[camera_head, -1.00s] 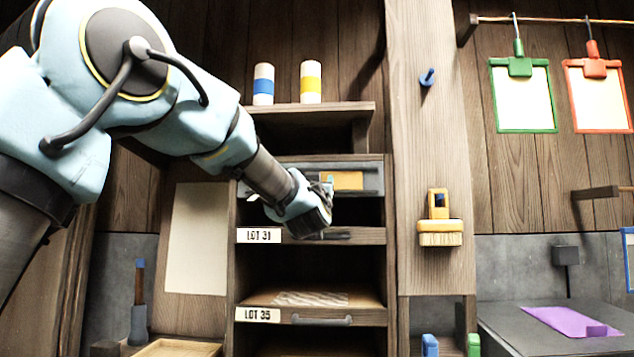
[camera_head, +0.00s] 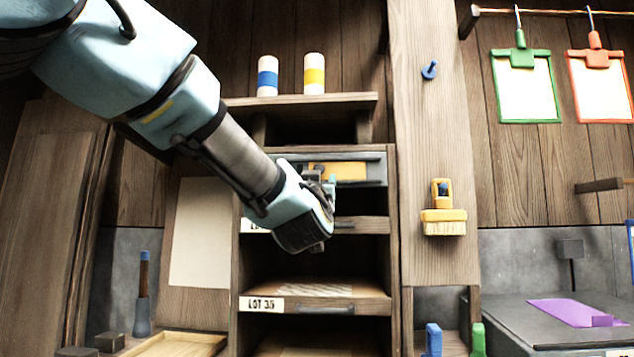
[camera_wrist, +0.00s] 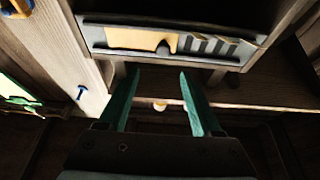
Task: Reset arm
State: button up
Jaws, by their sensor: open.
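My gripper (camera_head: 322,190) is in front of the shelf unit (camera_head: 392,262), near its upper compartment, and it hides part of the upper label. In the wrist view, the two teal fingers of my gripper (camera_wrist: 160,103) are apart with nothing between them. A grey tray (camera_head: 372,169) with a yellow-orange piece (camera_head: 324,169) sits in the upper compartment, just beyond my gripper. The wrist view also shows the tray (camera_wrist: 245,50), with a light orange piece (camera_wrist: 130,40) and several grey ribs.
A blue-banded cylinder (camera_head: 267,77) and a yellow-banded one (camera_head: 314,75) stand on the top shelf. Green (camera_head: 527,88) and red (camera_head: 602,88) clipboards hang at right. A purple sheet (camera_head: 565,312) lies on the bench.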

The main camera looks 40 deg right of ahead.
dwell(0.3)
jog(key=w+a+f+n+g+y+p, duration=0.1)
jog(key=w+a+f+g+y+p, duration=0.25)
jog(key=w+a+f, duration=0.5)
jog(key=w+a+f+g+y+p, duration=0.25)
jog(key=w+a+f+y, duration=0.3)
jog(key=a+f, duration=0.5)
jog(key=s+a+f+n+g+y+p, duration=0.1)
jog(key=a+f+n+g+y+p, duration=0.1)
jog(key=a+f, duration=0.45)
jog(key=s+a+f+n+g+y+p, duration=0.1)
jog(key=s+a+f, duration=0.15)
jog(key=a, duration=0.65)
jog(key=s+a+f+n+g+y+p, duration=0.1)
jog(key=s+a+f+g, duration=0.2)
jog(key=s+a, duration=0.2)
jog(key=s+a+f+n+g+y+p, duration=0.1)
jog(key=s+a+f+n+g+y, duration=0.1)
jog(key=s+a, duration=0.4)
jog(key=a+f+g, duration=0.1)
jog(key=a, duration=0.2)
jog(key=shift+s+a+f+p, duration=0.15)
jog(key=shift+s+p, duration=0.05)
jog(key=shift+p, duration=0.1)
